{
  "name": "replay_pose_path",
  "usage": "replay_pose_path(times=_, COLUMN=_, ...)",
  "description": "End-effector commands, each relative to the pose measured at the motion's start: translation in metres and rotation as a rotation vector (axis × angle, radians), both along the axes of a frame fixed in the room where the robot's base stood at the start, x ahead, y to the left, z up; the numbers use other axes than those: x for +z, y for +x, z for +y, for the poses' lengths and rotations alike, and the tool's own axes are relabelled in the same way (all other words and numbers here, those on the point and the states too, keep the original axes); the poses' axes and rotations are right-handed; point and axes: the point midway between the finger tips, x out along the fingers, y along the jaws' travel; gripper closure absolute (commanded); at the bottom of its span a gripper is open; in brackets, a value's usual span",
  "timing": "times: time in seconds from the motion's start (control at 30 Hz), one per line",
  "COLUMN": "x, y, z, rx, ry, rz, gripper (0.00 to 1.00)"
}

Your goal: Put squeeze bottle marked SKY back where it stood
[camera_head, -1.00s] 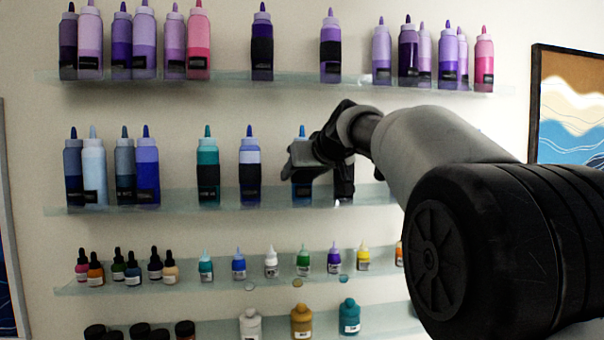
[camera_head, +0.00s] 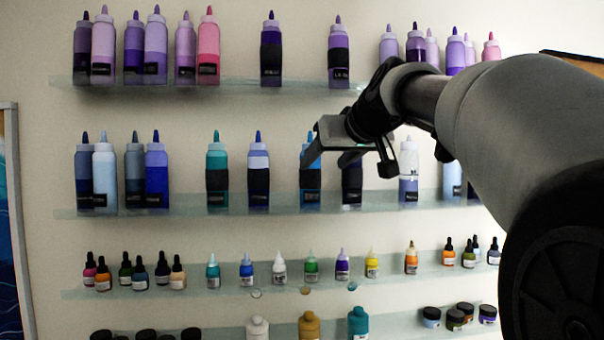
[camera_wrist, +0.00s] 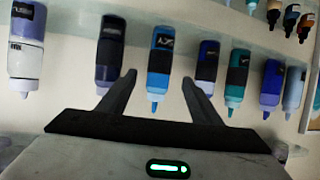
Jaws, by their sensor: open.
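The blue squeeze bottle (camera_head: 310,177) with a dark sleeve stands upright on the second shelf from the top (camera_head: 330,203). My gripper hides part of its top in the head view. In the wrist view, which is upside down, this bottle (camera_wrist: 161,62) shows a partly readable label that appears to end in KY. My gripper (camera_head: 328,150) is open and empty in front of the shelf. In the wrist view its fingers (camera_wrist: 158,78) appear on either side of the bottle's upper part, with clear gaps. The bottle looks farther off than the fingertips; exact depth is unclear.
A navy bottle (camera_head: 352,183) and a light-topped blue bottle (camera_head: 258,175) stand as neighbours on the same shelf. Purple bottles (camera_head: 339,55) line the shelf above. Small dropper bottles (camera_head: 311,268) stand on the shelf below. My arm covers the right side of the head view.

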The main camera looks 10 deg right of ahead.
Motion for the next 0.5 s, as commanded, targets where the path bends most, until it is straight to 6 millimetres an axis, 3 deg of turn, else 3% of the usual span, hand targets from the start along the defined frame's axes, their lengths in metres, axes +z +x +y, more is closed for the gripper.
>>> replay_pose_path(times=0.37, x=0.003, y=-0.016, z=-0.002, rx=0.0, ry=0.001, rz=0.007, gripper=0.41)
replay_pose_path(times=0.47, x=-0.016, y=-0.032, z=0.004, rx=-0.004, ry=0.006, rz=0.052, gripper=0.41)
replay_pose_path(times=0.5, x=-0.031, y=-0.046, z=0.008, rx=-0.01, ry=0.009, rz=0.087, gripper=0.41)
